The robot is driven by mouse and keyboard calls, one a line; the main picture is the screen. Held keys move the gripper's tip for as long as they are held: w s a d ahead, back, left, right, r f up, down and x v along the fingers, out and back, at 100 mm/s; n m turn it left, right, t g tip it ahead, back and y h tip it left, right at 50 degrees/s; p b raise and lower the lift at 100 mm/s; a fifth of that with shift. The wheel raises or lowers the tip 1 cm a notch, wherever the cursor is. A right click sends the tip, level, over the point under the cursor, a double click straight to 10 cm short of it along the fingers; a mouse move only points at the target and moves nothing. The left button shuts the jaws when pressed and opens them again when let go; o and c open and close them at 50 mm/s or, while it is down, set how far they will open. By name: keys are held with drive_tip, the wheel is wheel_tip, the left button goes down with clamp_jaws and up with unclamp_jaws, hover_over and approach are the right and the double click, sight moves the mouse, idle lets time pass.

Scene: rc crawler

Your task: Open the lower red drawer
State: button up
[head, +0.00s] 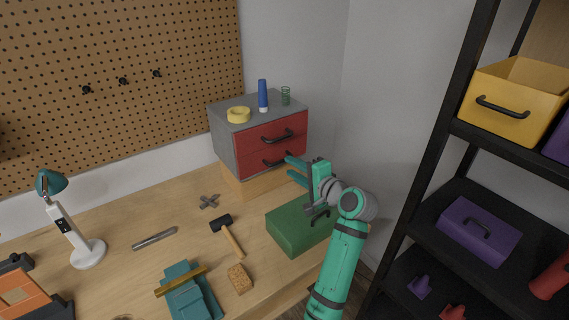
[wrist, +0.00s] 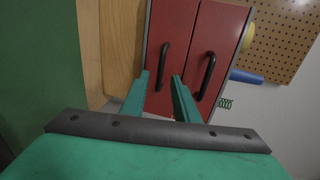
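A grey cabinet (head: 225,135) with two red drawers stands at the back right of the bench. The lower red drawer (head: 252,162) looks closed, and its black handle (head: 273,162) is partly behind my gripper's fingertips. In the wrist view the picture is turned, so the lower drawer (wrist: 183,30) is the left red panel, with its handle (wrist: 165,58) upright. My gripper (wrist: 160,75) is open, with one finger on each side of that handle's line. In the head view my gripper (head: 289,166) is in front of the drawer. Whether the fingers touch the handle is unclear.
The upper red drawer (head: 262,137) is closed, with a handle (wrist: 208,76) right of my fingers in the wrist view. A green box (head: 290,232) sits below my gripper. The cabinet rests on a wooden block (head: 237,187). A black shelf rack (head: 430,160) stands at right.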

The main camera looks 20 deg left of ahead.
drive_tip(key=shift+x, duration=2.35)
clamp_jaws()
